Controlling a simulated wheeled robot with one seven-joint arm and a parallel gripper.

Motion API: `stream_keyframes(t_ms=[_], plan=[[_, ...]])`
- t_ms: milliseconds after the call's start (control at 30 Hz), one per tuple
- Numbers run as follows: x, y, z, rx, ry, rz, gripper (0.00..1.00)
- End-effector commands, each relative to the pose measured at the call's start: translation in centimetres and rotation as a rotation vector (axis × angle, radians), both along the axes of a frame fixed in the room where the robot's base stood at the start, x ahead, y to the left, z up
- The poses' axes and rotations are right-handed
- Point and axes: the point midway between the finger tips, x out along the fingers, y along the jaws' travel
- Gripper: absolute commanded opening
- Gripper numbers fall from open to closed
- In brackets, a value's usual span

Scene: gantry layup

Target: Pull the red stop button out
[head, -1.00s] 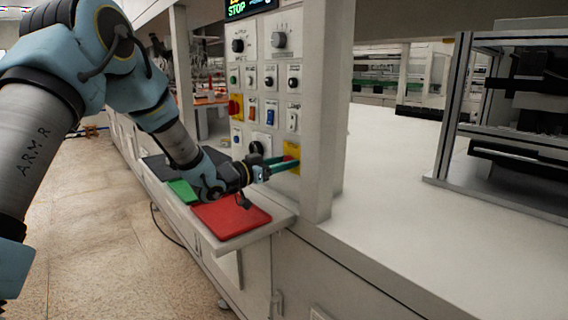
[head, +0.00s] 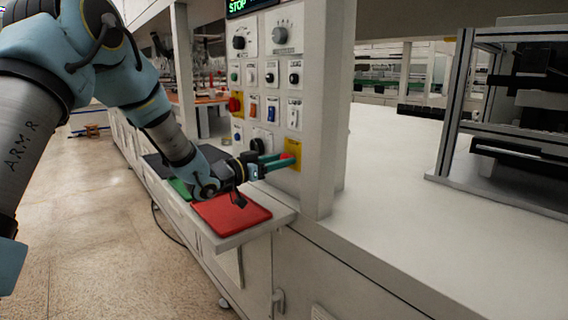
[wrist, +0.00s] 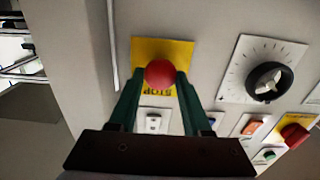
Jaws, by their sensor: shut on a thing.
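The red stop button (wrist: 160,73) sits on a yellow plate (wrist: 178,49) marked STOP in the wrist view. In the head view the button (head: 287,156) shows small at the fingertips, on the yellow plate (head: 294,148) at the lower right of the panel. My gripper (wrist: 158,78) has its two green fingers on either side of the button, shut on it. In the head view my gripper (head: 284,161) reaches the panel from the left. Whether the button stands out or is pressed in cannot be told.
The panel (head: 265,92) carries several knobs and switches. Another red control on yellow (head: 236,104) sits at its left edge. A shelf below holds a red mat (head: 232,214) and a green one (head: 181,188). A white post (head: 322,110) stands just right of the panel.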

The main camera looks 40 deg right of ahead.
Motion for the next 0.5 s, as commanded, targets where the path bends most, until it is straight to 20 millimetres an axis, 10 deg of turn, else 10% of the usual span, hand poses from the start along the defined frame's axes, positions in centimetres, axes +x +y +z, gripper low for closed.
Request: stream_keyframes(t_ms=[133, 167, 500], plan=[[0.01, 0.19, -0.22, 0.006, 0.002, 0.000, 0.00], [0.02, 0.20, -0.22, 0.006, 0.002, 0.000, 0.52], [0.01, 0.12, -0.14, 0.004, 0.001, 0.000, 0.78]])
